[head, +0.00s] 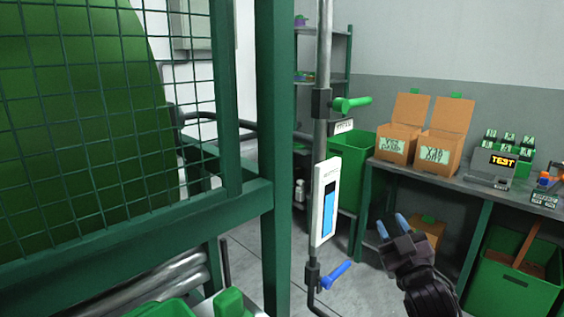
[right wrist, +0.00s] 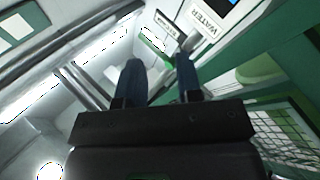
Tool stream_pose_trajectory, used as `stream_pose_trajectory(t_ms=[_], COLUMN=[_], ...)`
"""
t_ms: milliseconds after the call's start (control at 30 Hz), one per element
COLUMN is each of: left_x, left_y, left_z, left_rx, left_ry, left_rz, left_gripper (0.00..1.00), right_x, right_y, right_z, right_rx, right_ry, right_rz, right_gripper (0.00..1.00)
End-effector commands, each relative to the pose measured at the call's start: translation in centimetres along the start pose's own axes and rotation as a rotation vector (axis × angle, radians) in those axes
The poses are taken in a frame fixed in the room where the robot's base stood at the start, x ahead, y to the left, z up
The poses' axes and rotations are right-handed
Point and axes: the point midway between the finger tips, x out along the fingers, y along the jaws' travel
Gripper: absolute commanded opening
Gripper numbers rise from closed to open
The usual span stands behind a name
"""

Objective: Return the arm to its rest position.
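My right gripper (head: 391,227) is raised at the lower right of the head view, in front of the workbench, with its two blue-tipped fingers apart and nothing between them. In the right wrist view the same gripper (right wrist: 160,75) shows its two dark blue fingers spread and empty. It is apart from the pipe and its handles. My left gripper is not in the head view.
A vertical pipe (head: 321,133) carries a green handle (head: 352,104), a blue handle (head: 336,274) and a white gauge panel (head: 324,203). A green mesh frame (head: 268,150) fills the left. A workbench (head: 400,171) with cardboard boxes (head: 437,150) stands right. Grey floor lies between.

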Motion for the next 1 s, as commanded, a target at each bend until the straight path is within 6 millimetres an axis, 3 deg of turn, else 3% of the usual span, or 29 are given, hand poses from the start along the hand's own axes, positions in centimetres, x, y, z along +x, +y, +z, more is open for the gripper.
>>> stream_pose_trajectory(t_ms=[200, 433, 633, 900, 1000], left_x=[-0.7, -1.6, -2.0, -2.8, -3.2], left_y=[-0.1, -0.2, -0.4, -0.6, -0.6], left_z=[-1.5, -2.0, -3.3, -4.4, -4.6], left_rx=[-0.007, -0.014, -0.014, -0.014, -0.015], left_ry=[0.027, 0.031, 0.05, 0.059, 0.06], left_rz=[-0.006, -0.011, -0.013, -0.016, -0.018], left_gripper=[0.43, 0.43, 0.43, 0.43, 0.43], right_x=[-8.3, -18.0, -26.8, -38.5, -42.1], right_y=[-2.2, -4.3, -5.8, -6.8, -6.9], right_z=[4.7, 8.2, 9.8, 10.2, 10.4], right_rx=[0.125, 0.225, 0.285, 0.327, 0.334], right_ry=[-0.245, -0.477, -0.648, -0.845, -0.909], right_rz=[-0.058, -0.1, -0.122, -0.127, -0.123], right_gripper=[0.33, 0.33, 0.33, 0.33, 0.33])
